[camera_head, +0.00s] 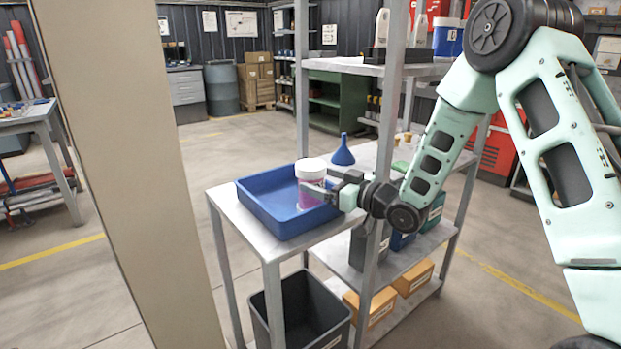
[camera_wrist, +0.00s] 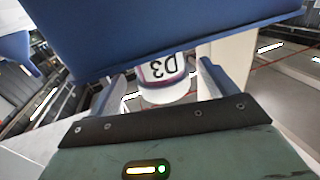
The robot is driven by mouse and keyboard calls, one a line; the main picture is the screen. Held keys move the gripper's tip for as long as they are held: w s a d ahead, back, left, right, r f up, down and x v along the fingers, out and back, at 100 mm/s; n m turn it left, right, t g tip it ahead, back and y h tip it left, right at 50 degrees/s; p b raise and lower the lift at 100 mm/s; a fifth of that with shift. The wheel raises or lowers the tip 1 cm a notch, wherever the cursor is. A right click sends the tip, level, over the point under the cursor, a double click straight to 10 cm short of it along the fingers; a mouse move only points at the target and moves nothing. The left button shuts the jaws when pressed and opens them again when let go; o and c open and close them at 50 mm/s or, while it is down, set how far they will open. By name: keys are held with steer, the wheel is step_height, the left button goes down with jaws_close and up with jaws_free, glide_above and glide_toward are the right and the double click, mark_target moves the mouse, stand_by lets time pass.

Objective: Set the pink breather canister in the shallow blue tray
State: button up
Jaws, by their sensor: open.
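The pink breather canister (camera_head: 311,190), with a white lid and a pale label, stands upright within the right part of the shallow blue tray (camera_head: 262,211). It looks set down on the tray floor, but its base contact is hard to make out. My gripper (camera_head: 328,187) comes in from the right over the tray's edge, its jaws open on either side of the canister. Whether a finger touches the canister is unclear.
The tray sits on a grey metal shelf unit whose posts stand close to my arm. A blue funnel (camera_head: 343,152) stands behind the tray. Below are a dark open bin (camera_head: 301,318) and orange boxes (camera_head: 371,309). A beige post (camera_head: 125,170) rises at left.

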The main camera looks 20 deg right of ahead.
steer(key=v, duration=0.6)
steer(key=shift+s+d, duration=0.15)
steer(key=shift+s, duration=0.2)
